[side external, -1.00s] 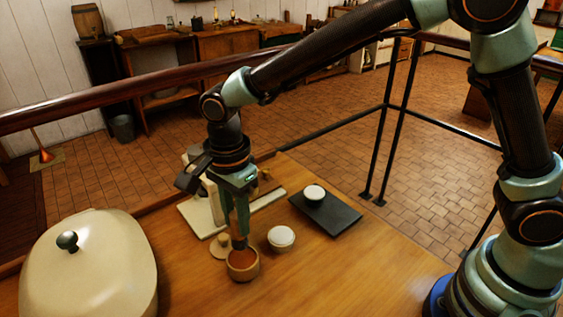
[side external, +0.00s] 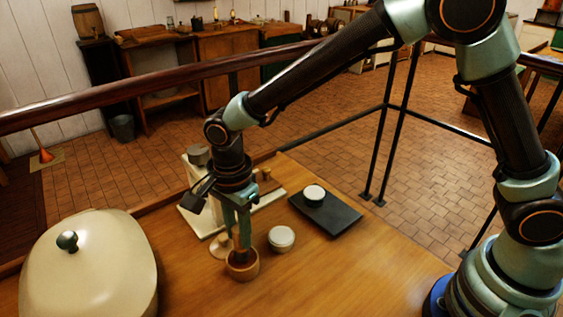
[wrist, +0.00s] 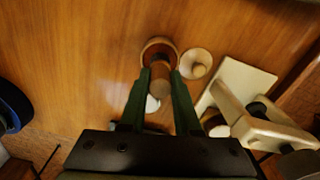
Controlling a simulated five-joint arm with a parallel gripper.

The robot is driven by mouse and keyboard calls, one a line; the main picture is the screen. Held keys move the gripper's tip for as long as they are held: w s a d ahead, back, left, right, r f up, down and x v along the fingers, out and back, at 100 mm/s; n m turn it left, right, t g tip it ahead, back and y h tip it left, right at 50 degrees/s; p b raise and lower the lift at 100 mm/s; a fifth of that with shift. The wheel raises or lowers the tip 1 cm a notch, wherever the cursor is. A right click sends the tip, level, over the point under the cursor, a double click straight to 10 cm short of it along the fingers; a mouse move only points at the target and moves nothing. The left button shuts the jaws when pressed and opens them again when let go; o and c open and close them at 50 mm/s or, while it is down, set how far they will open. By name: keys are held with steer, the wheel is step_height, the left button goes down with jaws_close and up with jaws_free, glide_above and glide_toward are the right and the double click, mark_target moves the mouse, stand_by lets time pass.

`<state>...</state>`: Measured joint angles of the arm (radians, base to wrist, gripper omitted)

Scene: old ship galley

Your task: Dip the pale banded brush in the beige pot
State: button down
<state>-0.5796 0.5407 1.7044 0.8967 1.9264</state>
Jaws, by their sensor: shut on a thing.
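My gripper (side external: 237,236) is shut on the brush (wrist: 159,80), whose tan-brown handle shows between the green fingers in the wrist view. The brush is roughly upright, and its bands cannot be made out. Its lower end is inside the mouth of the beige-tan pot (side external: 243,267), hidden by the rim, so I cannot tell how deep it is. The pot stands on the wooden table and also shows in the wrist view (wrist: 152,43), just beyond the fingertips. A round knobbed lid (wrist: 197,64) lies beside the pot.
A white-topped pot (side external: 281,239) stands right of the beige pot. Another small pot (side external: 314,194) sits on a black tray (side external: 336,217). A white stand (side external: 200,221) is behind my gripper. A large cream lidded vessel (side external: 95,270) fills the left. The front right table is clear.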

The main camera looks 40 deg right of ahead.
steer(key=shift+f, duration=0.6)
stand_by(1.6)
steer(key=shift+r, duration=0.1)
steer(key=shift+r, duration=3.5)
steer(key=s+d+r+n, duration=0.1)
steer(key=s+d+n, duration=0.1)
steer(key=d+n, duration=0.5)
steer(key=s+d+r+n, duration=0.2)
steer(key=d+n, duration=0.6)
steer(key=d, duration=0.9)
steer(key=shift+d+r, duration=0.2)
steer(key=shift+r, duration=0.05)
